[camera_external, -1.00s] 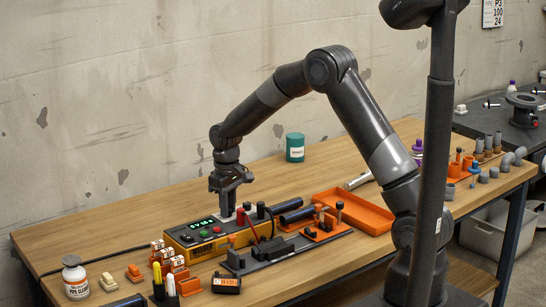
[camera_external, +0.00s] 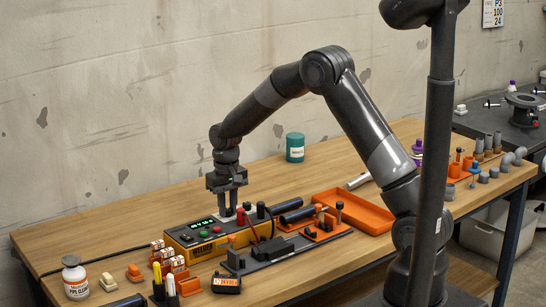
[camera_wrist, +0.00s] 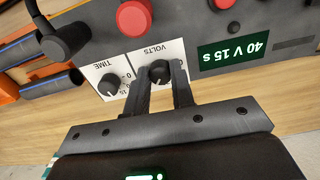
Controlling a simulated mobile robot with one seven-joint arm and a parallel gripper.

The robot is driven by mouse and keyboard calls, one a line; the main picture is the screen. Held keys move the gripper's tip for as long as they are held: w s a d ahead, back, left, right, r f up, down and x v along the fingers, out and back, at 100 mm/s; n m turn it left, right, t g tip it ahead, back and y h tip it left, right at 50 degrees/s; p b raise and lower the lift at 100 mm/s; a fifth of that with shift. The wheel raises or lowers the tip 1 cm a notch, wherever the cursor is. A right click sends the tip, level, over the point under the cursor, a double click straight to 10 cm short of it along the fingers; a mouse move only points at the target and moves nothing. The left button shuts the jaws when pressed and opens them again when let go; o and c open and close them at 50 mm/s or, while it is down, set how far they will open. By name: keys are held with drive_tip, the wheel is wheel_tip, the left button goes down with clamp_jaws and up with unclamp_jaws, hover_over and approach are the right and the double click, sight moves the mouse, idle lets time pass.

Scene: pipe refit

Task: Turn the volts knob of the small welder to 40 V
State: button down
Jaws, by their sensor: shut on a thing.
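The small welder (camera_external: 205,238) is a yellow box with a dark top panel on the wooden table. In the wrist view its volts knob (camera_wrist: 159,70) is black with a white mark, on a white plate labelled VOLTS. My gripper (camera_wrist: 160,80) is shut on this knob, one finger on each side. The green display (camera_wrist: 234,50) reads 40 V 15 s, upside down in this view. The time knob (camera_wrist: 109,84) sits beside the volts knob, free of the fingers. In the external view my gripper (camera_external: 228,208) points down at the welder's back edge, and the fingers hide the knob.
A red button (camera_wrist: 134,17) sits near the volts knob. Orange clamps (camera_external: 171,263) stand left of the welder. A black tool board (camera_external: 268,252) and an orange tray (camera_external: 355,209) lie to the right. A teal tin (camera_external: 295,147) stands behind on clear table.

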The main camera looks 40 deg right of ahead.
sight(228, 209)
drive_tip(key=c, duration=1.2)
unclamp_jaws()
drive_tip(key=shift+c, duration=0.2)
wheel_tip(228, 209, up, 11)
drive_tip(key=shift+f, duration=0.1)
